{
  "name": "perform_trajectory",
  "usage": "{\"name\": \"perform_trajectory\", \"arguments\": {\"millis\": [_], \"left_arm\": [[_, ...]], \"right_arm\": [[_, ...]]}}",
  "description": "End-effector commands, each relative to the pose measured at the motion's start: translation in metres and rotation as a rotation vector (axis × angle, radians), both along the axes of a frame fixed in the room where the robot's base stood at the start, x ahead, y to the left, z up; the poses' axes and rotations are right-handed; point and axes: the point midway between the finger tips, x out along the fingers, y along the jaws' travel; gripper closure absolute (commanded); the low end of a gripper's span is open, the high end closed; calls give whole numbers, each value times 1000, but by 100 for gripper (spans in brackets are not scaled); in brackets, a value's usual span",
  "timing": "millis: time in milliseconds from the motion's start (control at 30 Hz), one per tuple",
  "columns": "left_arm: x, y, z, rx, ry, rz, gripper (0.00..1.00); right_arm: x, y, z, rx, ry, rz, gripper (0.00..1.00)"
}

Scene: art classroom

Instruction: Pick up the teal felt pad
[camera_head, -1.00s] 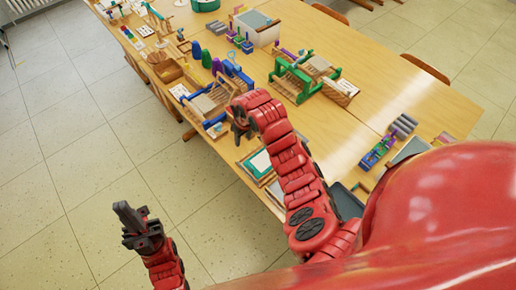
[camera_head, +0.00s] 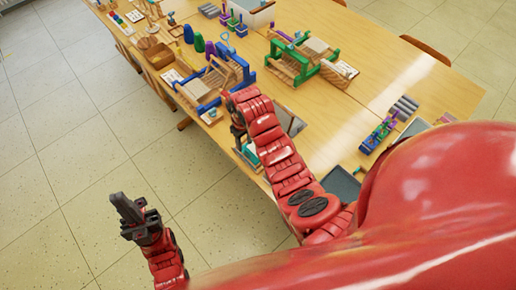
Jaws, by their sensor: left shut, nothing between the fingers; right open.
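The teal felt pad (camera_head: 250,154) shows as a small teal patch in a wooden-edged tray at the near edge of the table (camera_head: 345,120). My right arm and gripper hide much of it. My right gripper (camera_head: 239,138) points down beside and partly in front of the pad, and is open. Whether its fingers touch the pad I cannot tell. My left gripper (camera_head: 126,209) is shut and empty, over the floor at the lower left, away from the table.
A dark tray (camera_head: 342,182) lies to the right of my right arm. The floor on the left is clear.

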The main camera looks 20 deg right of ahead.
Motion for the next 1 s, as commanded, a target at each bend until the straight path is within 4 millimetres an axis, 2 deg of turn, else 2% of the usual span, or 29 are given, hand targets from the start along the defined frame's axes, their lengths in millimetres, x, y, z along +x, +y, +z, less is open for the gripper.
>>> {"name": "perform_trajectory", "arguments": {"millis": [167,333,600,900,1000], "left_arm": [[0,0,15,0,0,0,100],[0,0,29,0,0,0,100],[0,0,33,0,0,0,100],[0,0,33,0,0,0,100],[0,0,33,0,0,0,100]], "right_arm": [[-1,-2,-8,-1,3,0,55],[-3,-5,-27,-1,7,-2,55],[0,-4,-48,0,0,-1,55],[-1,-4,-52,0,0,0,55],[-1,-4,-52,0,0,0,71]]}}
